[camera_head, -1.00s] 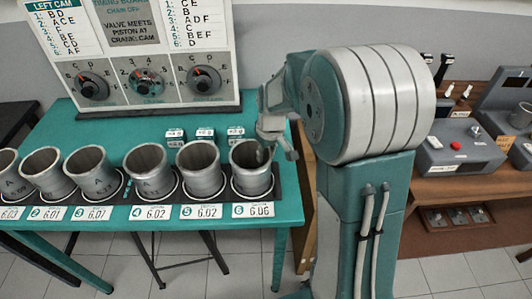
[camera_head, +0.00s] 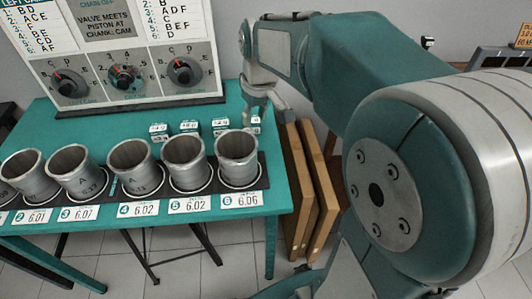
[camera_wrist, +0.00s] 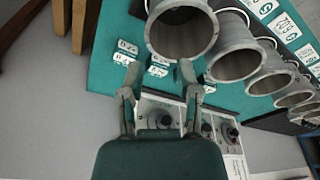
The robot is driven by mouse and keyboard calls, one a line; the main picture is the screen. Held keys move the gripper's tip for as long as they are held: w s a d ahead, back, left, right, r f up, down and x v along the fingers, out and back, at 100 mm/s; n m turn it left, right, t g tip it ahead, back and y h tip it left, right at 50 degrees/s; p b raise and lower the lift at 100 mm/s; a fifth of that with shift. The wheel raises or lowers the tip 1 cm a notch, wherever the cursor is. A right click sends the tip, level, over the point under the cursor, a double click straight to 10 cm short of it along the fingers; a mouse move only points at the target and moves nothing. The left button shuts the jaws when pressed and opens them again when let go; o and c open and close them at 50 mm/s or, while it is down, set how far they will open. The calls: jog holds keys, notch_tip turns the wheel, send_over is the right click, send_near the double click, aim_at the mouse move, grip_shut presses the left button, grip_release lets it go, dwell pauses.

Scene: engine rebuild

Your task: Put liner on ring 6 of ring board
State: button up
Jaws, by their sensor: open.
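A grey metal liner (camera_head: 237,158) stands upright on ring 6 at the right end of the ring board (camera_head: 263,180), above the label "6 6.06". It is also the nearest liner in the wrist view (camera_wrist: 180,32). My gripper (camera_head: 258,108) is open and empty behind and to the right of this liner, apart from it. In the wrist view my gripper's two fingers (camera_wrist: 157,78) are spread, with the liner's open mouth beyond them. More liners stand on the board to the left, including one on ring 5 (camera_head: 186,161) and one on ring 4 (camera_head: 135,167).
A control panel with dials (camera_head: 125,76) stands at the back of the green table (camera_head: 283,200). Small labelled blocks (camera_head: 190,128) lie behind the liners. Brown boards (camera_head: 310,185) lean beside the table's right edge. My arm fills the right side.

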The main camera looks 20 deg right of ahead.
jog(key=s+a+r+m+t, duration=0.1)
jog(key=s+a+m+t, duration=0.1)
jog(key=s, duration=1.5)
jog(key=shift+s+a+m+t, duration=0.15)
jog(key=shift+a+m+t, duration=0.25)
jog(key=shift+a+t, duration=0.55)
jog(key=shift+a+r, duration=0.1)
